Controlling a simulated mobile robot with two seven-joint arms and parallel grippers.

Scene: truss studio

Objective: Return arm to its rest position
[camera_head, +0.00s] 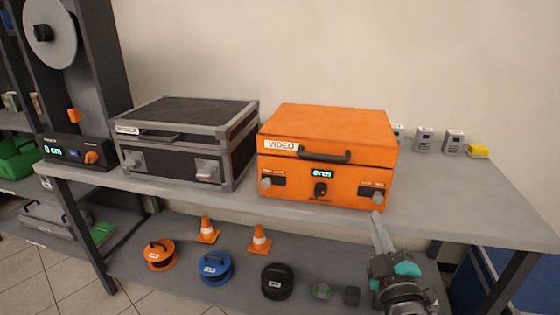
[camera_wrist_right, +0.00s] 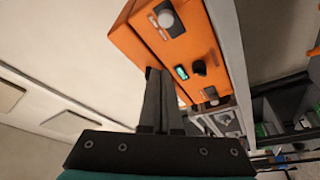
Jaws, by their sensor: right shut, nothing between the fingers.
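My right gripper (camera_head: 378,222) is at the lower right of the head view, its fingers pointing up toward the front right corner of the orange VIDEO case (camera_head: 328,118). The fingers are together and empty. In the right wrist view the closed fingers (camera_wrist_right: 160,75) overlap the orange case (camera_wrist_right: 140,45) behind them; I cannot tell whether they touch it. The case is shut, with a dark handle, a small lit display and a knob on its front. My left gripper is not in view.
A black and grey case (camera_head: 185,108) stands left of the orange one on the grey table (camera_head: 480,205). Small grey boxes (camera_head: 424,140) and a yellow block (camera_head: 479,151) sit at the back right. The lower shelf (camera_head: 230,288) holds cable reels and two cones.

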